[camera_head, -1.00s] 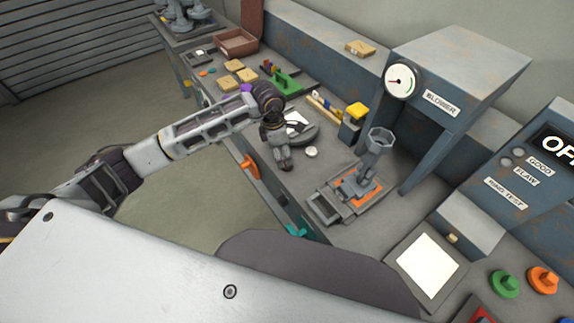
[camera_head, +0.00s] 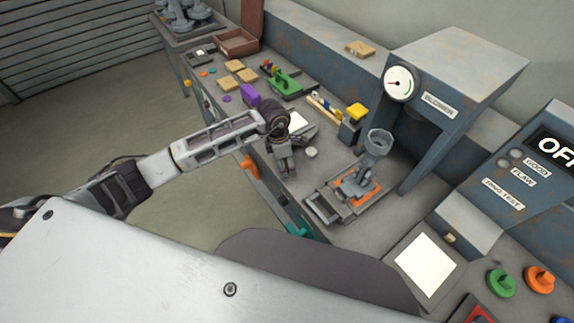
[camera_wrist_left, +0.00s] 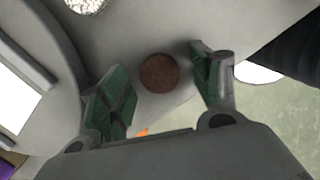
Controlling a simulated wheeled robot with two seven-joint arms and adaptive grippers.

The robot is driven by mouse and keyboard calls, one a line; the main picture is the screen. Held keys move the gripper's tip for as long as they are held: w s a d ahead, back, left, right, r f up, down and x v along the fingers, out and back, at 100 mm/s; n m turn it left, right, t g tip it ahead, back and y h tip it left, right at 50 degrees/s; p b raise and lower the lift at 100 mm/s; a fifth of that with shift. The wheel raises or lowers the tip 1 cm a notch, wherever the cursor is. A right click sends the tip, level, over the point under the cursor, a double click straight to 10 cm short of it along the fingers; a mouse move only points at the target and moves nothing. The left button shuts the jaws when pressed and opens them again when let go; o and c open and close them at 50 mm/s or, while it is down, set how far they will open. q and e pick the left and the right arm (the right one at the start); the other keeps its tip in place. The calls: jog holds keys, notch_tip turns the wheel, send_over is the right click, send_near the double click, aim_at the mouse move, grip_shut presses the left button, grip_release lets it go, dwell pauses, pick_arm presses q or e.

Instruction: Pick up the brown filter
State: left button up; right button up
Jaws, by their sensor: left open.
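The brown filter (camera_wrist_left: 159,73) is a round, dark reddish-brown disc lying on the grey bench top. In the left wrist view it sits between the two green-padded fingers of my left gripper (camera_wrist_left: 162,85), with gaps on both sides. My left gripper is open and points down at it; I cannot tell its exact height above the bench. In the head view my left gripper (camera_head: 287,172) hangs over the front part of the bench, and I cannot make out the brown filter there. My right gripper is not in view.
A small whitish round piece (camera_head: 311,152) lies just right of the gripper. A grey stand with a funnel (camera_head: 376,150) is further right, before the blower (camera_head: 455,75). A purple block (camera_head: 250,95) and a green holder (camera_head: 285,84) lie further back left.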

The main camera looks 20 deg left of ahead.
aim_at(286, 164)
pick_arm(q)
jog(key=c, duration=0.9)
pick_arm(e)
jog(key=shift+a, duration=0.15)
pick_arm(q)
jog(key=shift+r, duration=0.85)
notch_tip(286, 164, up, 7)
jog(key=shift+f+b, duration=0.1)
jog(key=shift+b, duration=0.3)
jog(key=shift+r, duration=0.8)
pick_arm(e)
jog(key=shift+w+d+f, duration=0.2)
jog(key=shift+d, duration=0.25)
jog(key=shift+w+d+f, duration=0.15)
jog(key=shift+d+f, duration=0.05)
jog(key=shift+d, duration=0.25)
